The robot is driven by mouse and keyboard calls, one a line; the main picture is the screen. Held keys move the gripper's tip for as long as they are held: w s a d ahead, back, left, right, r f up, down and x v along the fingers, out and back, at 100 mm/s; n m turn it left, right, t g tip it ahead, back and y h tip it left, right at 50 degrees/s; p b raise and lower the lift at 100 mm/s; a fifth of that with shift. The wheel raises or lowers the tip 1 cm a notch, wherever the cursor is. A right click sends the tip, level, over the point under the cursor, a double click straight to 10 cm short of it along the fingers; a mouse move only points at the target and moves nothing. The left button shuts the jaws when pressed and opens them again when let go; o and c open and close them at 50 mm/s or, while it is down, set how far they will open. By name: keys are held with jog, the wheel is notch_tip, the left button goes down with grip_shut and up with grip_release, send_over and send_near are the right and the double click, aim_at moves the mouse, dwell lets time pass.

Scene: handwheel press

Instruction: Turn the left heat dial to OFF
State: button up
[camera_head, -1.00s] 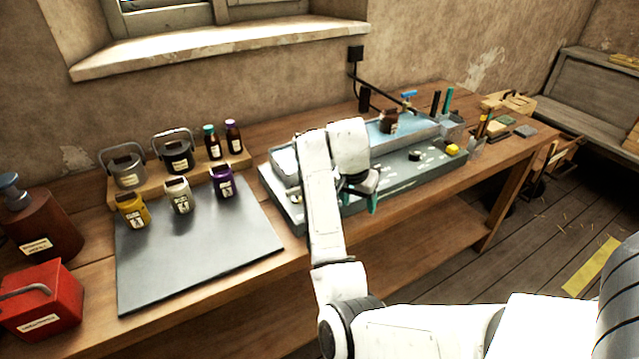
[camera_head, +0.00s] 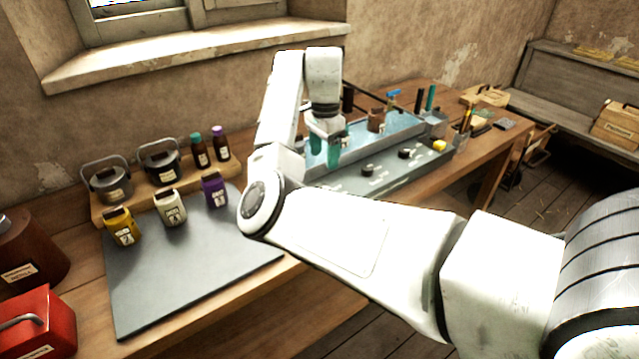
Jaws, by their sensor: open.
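A grey-green heating unit (camera_head: 425,161) stands on the bench with a sloped front panel. Two black dials show on it: a nearer left one (camera_head: 367,170) and one further right (camera_head: 404,153). The panel's left end is hidden behind my arm, so I cannot tell whether another dial is there. The markings are too small to read, and I cannot tell where either dial points. My gripper (camera_head: 326,151), with teal fingers, is open and empty. It points down over the unit, to the left of the visible dials and apart from them.
A yellow knob (camera_head: 439,146) is at the panel's right end. Yellow, white and purple jars stand along the dark mat (camera_head: 190,275) at left. The mat's front is clear.

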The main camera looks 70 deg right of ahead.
notch_tip(320, 180, down, 10)
jog(key=shift+f+p, duration=0.1)
jog(key=shift+p, duration=0.55)
jog(key=c, duration=1)
jog(key=shift+c, duration=0.2)
jog(key=shift+n+p, duration=0.3)
jog(key=n+p, duration=0.3)
jog(key=shift+r, duration=0.2)
jog(key=shift+w+f+n+p, duration=0.15)
jog(key=shift+n+p, duration=1.4)
jog(key=shift+n, duration=1.15)
